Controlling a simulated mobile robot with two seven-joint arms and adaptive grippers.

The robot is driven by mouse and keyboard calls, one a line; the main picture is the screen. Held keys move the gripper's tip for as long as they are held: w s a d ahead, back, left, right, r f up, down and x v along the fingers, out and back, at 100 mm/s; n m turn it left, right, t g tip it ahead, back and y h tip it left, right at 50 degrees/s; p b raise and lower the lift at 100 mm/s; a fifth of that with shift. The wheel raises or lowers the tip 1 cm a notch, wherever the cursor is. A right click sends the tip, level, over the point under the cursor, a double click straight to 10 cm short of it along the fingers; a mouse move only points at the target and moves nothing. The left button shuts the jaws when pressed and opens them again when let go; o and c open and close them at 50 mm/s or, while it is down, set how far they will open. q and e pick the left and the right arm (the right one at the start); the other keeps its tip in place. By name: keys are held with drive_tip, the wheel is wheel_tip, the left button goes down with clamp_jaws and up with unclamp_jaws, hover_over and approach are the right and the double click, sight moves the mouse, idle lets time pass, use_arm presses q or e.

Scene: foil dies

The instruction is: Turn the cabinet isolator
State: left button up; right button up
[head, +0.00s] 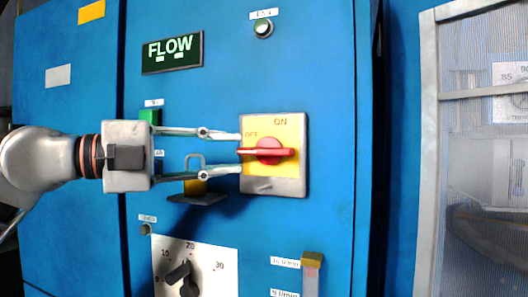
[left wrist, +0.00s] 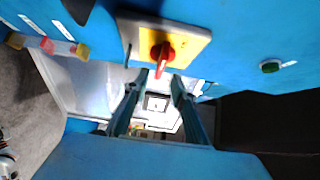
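The cabinet isolator (head: 291,172) is a yellow plate in a grey frame on the blue cabinet front. Its red handle (head: 267,152) lies level, with its longer end pointing left. OFF is printed at upper left and ON at the top. My left gripper (head: 240,153) comes in from the left, open, with one finger above and one below the handle's left end. In the left wrist view the red handle (left wrist: 162,58) points down toward the gap between the open fingertips (left wrist: 155,85); I see gaps on both sides. My right gripper is in neither view.
A yellow padlock (head: 195,187) on a dark bracket sits behind my left fingers. A green button (head: 149,117), a FLOW display (head: 173,52), a dial plate (head: 220,262) and a yellow-topped lever (head: 312,260) surround the isolator. A grey-framed mesh door (head: 428,150) stands at right.

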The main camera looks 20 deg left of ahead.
sight(255, 152)
use_arm(q)
drive_tip(key=shift+w+a+r, duration=0.1)
drive_tip(key=shift+w, duration=0.05)
drive_tip(key=x, duration=0.7)
drive_tip(key=shift+w+p, duration=0.25)
drive_tip(key=shift+p, duration=0.15)
drive_tip(key=shift+c, duration=0.4)
clamp_jaws()
